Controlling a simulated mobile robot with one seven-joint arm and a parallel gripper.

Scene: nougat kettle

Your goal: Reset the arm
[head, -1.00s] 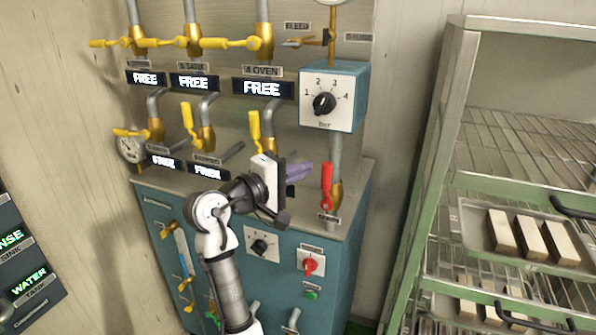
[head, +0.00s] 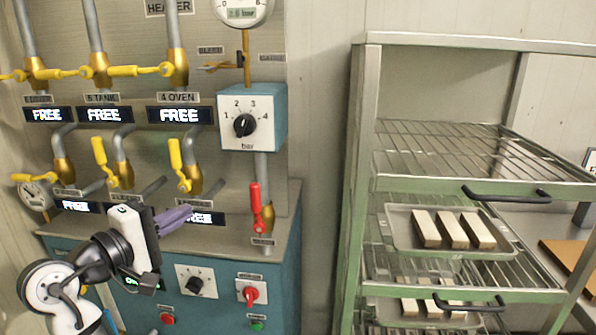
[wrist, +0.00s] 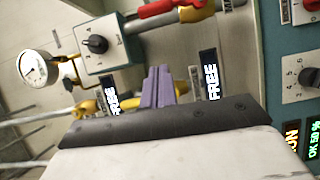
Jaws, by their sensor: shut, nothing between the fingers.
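My gripper (head: 176,218) is in the lower left of the head view, in front of the blue cabinet's top edge. Its purple fingers are together with nothing between them. They also show in the wrist view (wrist: 158,88), pointing toward the panel. In the head view the fingers overlap the area beside a lower FREE display (head: 203,218). I cannot tell how far they are from the panel. My white and black arm bends in from the lower left corner.
A red-handled valve (head: 256,205) stands right of my gripper, below the bar dial box (head: 252,118). Yellow-handled valves (head: 178,160) are above. The blue cabinet (head: 215,265) carries knobs. A rack (head: 365,180) with trays of pale bars (head: 452,230) stands at the right. Bare wall separates them.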

